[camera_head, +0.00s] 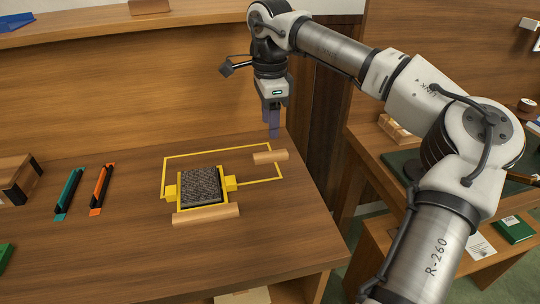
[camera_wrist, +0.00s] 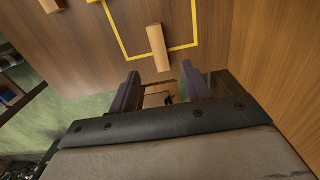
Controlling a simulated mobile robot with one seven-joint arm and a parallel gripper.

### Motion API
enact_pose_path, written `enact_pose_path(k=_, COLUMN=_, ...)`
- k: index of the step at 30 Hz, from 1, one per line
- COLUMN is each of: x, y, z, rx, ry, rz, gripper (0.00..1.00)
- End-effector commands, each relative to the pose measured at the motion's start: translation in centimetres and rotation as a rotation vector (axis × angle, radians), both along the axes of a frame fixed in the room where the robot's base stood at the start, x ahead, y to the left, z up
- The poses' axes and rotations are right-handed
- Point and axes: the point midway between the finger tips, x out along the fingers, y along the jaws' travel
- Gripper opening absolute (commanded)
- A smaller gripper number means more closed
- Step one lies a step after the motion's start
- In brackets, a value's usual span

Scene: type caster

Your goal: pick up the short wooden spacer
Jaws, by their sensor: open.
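A longer wooden piece (camera_head: 206,214) lies along the front of the yellow frame holding a dark, speckled block (camera_head: 202,186). My gripper (camera_head: 273,132) is above the table's back right part, behind the short spacer and apart from it.
A teal tool (camera_head: 69,194) and an orange tool (camera_head: 101,190) lie on the left of the table. A brown box (camera_head: 17,179) stands at the far left. The table's right edge is near the spacer. The table behind the outline is mostly clear.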

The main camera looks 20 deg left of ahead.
Motion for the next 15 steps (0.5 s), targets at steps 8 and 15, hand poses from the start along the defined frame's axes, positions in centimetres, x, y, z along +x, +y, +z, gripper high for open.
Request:
enact_pose_path(k=8, x=-0.1, y=0.0, z=-3.2, rx=0.002, ry=0.001, rz=0.001, gripper=0.48)
enact_pose_path(k=15, x=-0.1, y=-0.1, z=-5.0, rx=0.002, ry=0.003, rz=0.001, gripper=0.48)
